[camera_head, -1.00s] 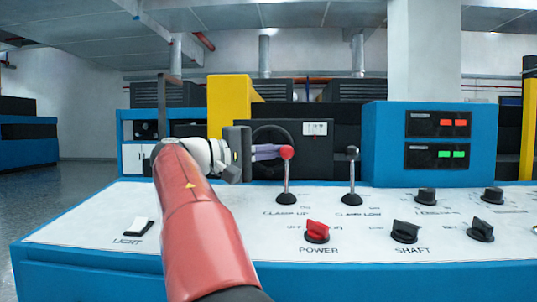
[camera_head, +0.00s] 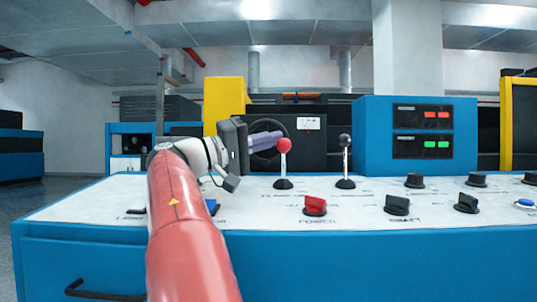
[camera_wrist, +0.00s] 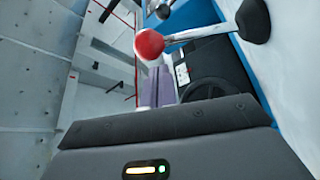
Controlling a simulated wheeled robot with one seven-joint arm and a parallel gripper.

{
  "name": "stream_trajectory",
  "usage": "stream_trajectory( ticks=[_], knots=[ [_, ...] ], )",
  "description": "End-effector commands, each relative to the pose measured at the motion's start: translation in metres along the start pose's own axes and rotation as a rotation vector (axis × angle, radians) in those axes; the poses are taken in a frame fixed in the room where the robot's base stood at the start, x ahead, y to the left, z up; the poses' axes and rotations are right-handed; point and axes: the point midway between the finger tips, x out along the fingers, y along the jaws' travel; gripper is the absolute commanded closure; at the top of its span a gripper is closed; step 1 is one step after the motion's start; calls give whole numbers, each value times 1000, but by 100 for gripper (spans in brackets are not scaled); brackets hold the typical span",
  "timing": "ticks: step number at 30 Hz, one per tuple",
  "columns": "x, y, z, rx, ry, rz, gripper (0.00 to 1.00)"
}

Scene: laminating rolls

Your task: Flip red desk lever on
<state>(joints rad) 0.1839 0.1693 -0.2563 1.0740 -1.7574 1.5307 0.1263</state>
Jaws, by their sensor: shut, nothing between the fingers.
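The red desk lever is a thin metal stick with a red ball (camera_head: 284,146) on a black base, standing nearly upright on the white desk top (camera_head: 258,207). In the wrist view its red ball (camera_wrist: 149,43) is just beyond the fingertips, with the stick running right to its black base. My gripper (camera_head: 281,139) is shut and empty, its purple fingers reaching from the left to the ball at about its height. The fingers also show in the wrist view (camera_wrist: 156,75). I cannot tell whether they touch the ball.
A black-knobbed lever (camera_head: 345,141) stands to the right. A red knob (camera_head: 315,205) and several black knobs (camera_head: 397,205) line the desk. A blue box (camera_head: 458,118) with red and green displays stands behind. A drawer handle (camera_head: 104,291) is on the desk's front.

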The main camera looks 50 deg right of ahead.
Motion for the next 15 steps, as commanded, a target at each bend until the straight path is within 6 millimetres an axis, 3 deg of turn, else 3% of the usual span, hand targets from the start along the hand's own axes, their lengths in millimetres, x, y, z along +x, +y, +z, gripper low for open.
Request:
stream_trajectory(
  ticks=[15],
  knots=[
    [-8,4,14,-4,-1,-2,100]
  ],
)
